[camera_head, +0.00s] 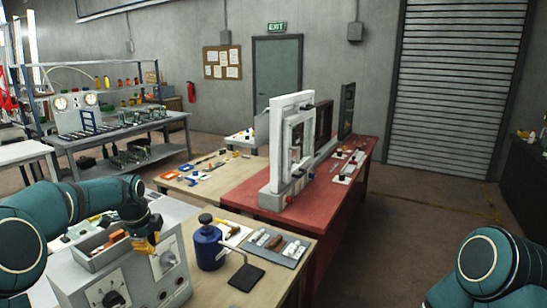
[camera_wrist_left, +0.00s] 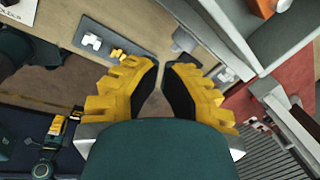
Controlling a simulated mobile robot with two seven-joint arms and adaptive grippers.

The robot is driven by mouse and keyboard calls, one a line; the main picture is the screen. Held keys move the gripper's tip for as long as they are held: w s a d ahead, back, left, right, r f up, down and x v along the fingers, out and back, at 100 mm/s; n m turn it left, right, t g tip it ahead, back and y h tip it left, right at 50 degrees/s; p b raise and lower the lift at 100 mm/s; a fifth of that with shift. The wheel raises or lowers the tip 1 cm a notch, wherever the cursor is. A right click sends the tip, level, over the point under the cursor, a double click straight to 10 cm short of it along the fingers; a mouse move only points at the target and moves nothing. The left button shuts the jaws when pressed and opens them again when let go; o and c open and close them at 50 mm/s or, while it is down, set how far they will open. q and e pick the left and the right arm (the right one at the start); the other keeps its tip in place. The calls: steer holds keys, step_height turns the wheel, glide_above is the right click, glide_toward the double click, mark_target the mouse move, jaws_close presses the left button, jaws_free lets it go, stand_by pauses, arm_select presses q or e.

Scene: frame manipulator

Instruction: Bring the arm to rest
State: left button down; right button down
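My left arm comes in from the left in the head view and ends in the yellow-fingered left gripper (camera_head: 147,234), above the grey control box. In the left wrist view the left gripper's (camera_wrist_left: 161,66) two black-padded fingers come close together at the tips. Only a narrow gap shows, with nothing held in it. My right arm shows as teal links at the bottom right of the head view, its gripper out of frame. A small yellow part that looks like my right gripper (camera_wrist_left: 64,124) shows at the lower left of the wrist view, too small to judge.
The grey control box (camera_head: 127,287) stands below my left gripper. A blue bottle (camera_head: 208,248) and a grey tray (camera_head: 277,247) are on the wooden table to its right. A white frame fixture (camera_head: 277,145) stands upright on the red table (camera_head: 250,193). The floor (camera_head: 400,225) between the red table and my right arm is clear.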

arm_select(q)
steer(key=s+d+f+n+h, duration=0.1)
steer(key=s+d+f+n, duration=0.25)
steer(key=d+f, duration=0.45)
steer(key=s+d+f+n+h, duration=0.2)
steer(key=s+d+f+n, duration=0.15)
steer(key=d+f, duration=0.55)
steer(key=s+d+f+n, duration=0.4)
steer(key=s+f+n, duration=0.2)
steer(key=s, duration=0.5)
steer(key=s+d+f+n, duration=0.4)
steer(key=s+f+n, duration=0.15)
steer(key=s, duration=0.45)
step_height(320, 180, down, 12)
steer(key=b, duration=1.1)
steer(key=shift+s+d+n+g+h+b, duration=0.2)
steer(key=shift+s+n+g+h+b, duration=0.15)
steer(key=shift+n+h, duration=0.1)
